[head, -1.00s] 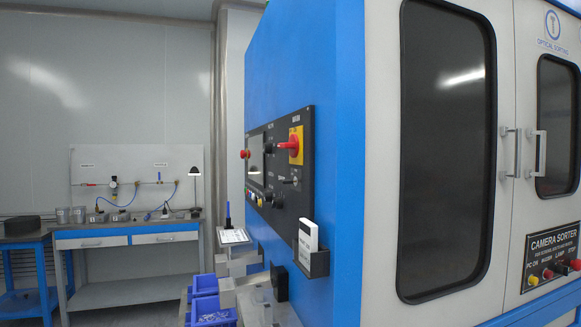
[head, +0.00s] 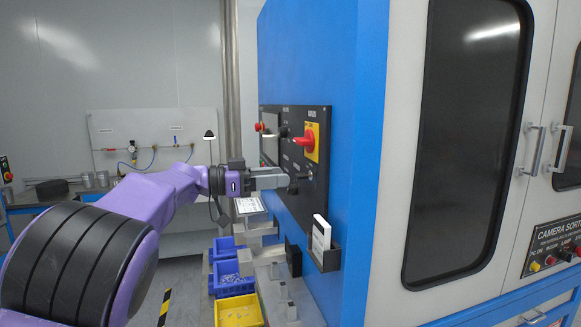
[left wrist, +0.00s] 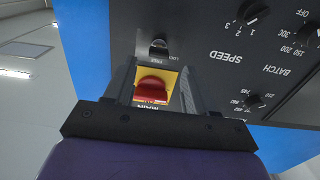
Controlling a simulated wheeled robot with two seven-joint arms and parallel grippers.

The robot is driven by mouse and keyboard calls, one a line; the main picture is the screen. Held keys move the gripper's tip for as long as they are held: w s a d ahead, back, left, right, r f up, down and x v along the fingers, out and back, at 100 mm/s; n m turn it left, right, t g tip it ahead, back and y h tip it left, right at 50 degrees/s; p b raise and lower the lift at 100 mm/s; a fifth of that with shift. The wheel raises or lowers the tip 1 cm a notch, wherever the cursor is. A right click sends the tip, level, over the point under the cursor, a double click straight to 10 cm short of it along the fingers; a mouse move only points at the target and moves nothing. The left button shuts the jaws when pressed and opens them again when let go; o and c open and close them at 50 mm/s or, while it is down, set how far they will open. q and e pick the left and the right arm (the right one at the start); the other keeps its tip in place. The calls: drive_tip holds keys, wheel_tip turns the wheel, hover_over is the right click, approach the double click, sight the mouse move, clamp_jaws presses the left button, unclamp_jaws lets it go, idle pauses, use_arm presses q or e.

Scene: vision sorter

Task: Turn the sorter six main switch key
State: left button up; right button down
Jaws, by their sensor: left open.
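The black control panel (head: 318,190) is on the blue side of the sorter. It carries a red rotary handle (head: 305,140) on a yellow plate (head: 313,152). Whether the fingertips touch the panel cannot be told. My right gripper is not in view.
A holder (head: 327,258) with a white card juts from the panel side below. Blue bins (head: 230,268) and a yellow bin (head: 238,312) stand under my left arm. A workbench (head: 30,208) is at the back left. Several black knobs (left wrist: 255,14) sit near the gripper.

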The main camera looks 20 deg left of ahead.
sight(296, 176)
use_arm(q)
drive_tip(key=x, duration=0.1)
drive_tip(key=p+x, duration=0.1)
drive_tip(key=x, duration=0.1)
drive_tip(key=shift+d+r, duration=0.2)
drive_tip(key=shift+r, duration=0.05)
drive_tip(key=shift+w+d+f, duration=0.1)
drive_tip(key=shift+d, duration=0.2)
drive_tip(key=shift+w+f, duration=0.15)
drive_tip(key=shift+w, duration=0.05)
clamp_jaws()
